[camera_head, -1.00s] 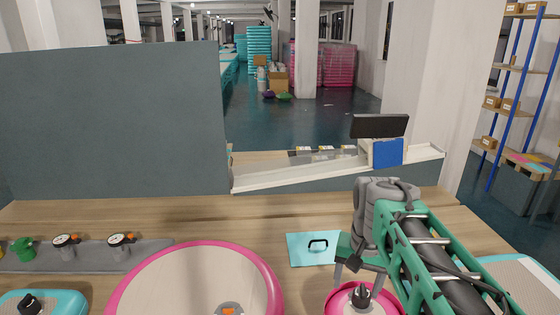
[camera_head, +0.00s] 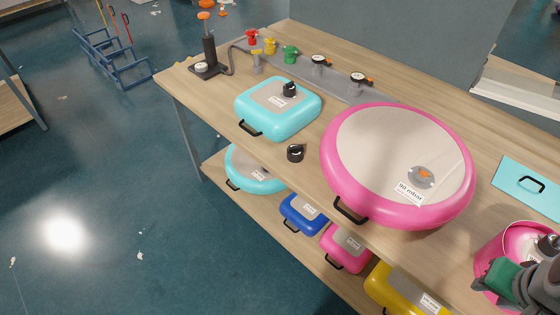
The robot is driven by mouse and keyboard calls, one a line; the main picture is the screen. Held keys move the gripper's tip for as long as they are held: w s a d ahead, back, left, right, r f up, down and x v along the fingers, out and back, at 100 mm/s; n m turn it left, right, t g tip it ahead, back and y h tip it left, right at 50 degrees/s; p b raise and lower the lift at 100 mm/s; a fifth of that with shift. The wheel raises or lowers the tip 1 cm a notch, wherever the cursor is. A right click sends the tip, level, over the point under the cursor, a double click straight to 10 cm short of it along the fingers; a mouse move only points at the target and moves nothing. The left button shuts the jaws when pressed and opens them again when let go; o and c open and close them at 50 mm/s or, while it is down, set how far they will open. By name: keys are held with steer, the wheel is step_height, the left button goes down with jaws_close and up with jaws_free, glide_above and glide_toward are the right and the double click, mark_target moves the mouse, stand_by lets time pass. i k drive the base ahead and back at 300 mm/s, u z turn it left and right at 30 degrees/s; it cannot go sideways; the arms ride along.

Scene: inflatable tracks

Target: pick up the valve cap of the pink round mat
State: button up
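The large pink round mat (camera_head: 345,185) lies on the workbench, with a beige top, a "90 mbar" label and a black side handle. Its valve (camera_head: 421,176) shows an orange centre in a grey ring, with no black cap on it. A loose black cap (camera_head: 296,153) sits on the bench left of the mat, near the front edge. My gripper (camera_head: 496,279) is at the lower right, over or beside a small pink round piece (camera_head: 487,251), well away from the loose cap. Its fingers are too hidden to tell open from shut.
A turquoise square mat (camera_head: 262,116) with a black-capped valve (camera_head: 289,90) lies behind the loose cap. Gauges and coloured fittings line a grey strip (camera_head: 340,88) at the back. A turquoise panel (camera_head: 510,180) lies at right. Several mats fill the lower shelf (camera_head: 236,204).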

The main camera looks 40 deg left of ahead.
mark_target(295, 152)
steer(key=z, duration=0.05)
steer(key=k, duration=0.1)
steer(key=z, duration=1.25)
steer(key=i, duration=0.45)
steer(key=u, duration=3.25)
